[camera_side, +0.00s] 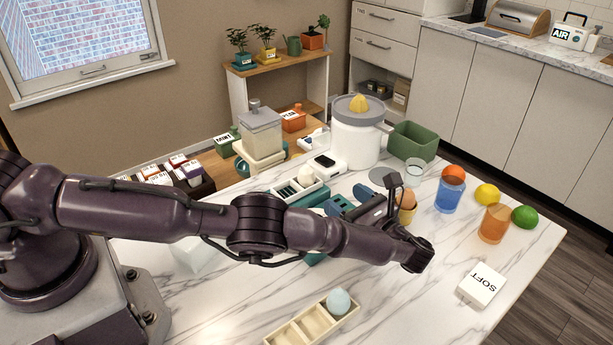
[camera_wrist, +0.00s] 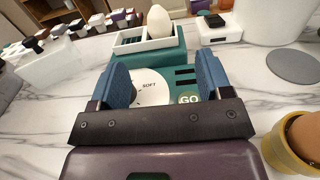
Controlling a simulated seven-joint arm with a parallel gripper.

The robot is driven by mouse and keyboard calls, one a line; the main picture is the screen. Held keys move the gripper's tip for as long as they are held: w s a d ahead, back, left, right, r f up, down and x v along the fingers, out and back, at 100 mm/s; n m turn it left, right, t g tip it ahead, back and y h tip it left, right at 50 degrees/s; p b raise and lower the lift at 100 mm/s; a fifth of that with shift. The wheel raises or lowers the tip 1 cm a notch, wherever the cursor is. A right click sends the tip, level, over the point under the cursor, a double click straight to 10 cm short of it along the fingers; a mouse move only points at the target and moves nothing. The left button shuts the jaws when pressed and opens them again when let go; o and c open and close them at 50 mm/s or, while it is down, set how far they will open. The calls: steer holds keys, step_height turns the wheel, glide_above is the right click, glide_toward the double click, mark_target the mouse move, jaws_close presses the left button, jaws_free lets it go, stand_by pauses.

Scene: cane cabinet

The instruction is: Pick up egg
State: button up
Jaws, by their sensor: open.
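A white egg (camera_wrist: 159,21) stands upright in a white divided tray (camera_wrist: 130,42) on a teal device (camera_wrist: 178,70), ahead of my gripper (camera_wrist: 162,78) in the wrist view. The same egg shows in the side view (camera_side: 306,175). My gripper is open, its two blue fingers apart with nothing held between them. It hovers over the device's white SOFT dial (camera_wrist: 152,88) and GO button (camera_wrist: 189,97). A brown egg (camera_wrist: 304,131) sits in a yellow cup (camera_wrist: 285,157) to the right. A pale blue egg (camera_side: 339,301) lies in a wooden tray (camera_side: 290,333) at the front.
A white juicer (camera_side: 355,145) stands behind the device. A blue glass (camera_side: 449,195), an orange glass (camera_side: 494,224), a lemon (camera_side: 487,194) and a lime (camera_side: 525,217) stand to the right. A SOFT card (camera_side: 481,285) lies at front right.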

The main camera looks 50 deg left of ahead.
mark_target(311, 174)
steer(key=a, duration=0.7)
steer(key=shift+a, duration=0.25)
steer(key=shift+s+a, duration=0.2)
steer(key=shift+a, duration=2.55)
steer(key=shift+c, duration=0.2)
steer(key=c, duration=1)
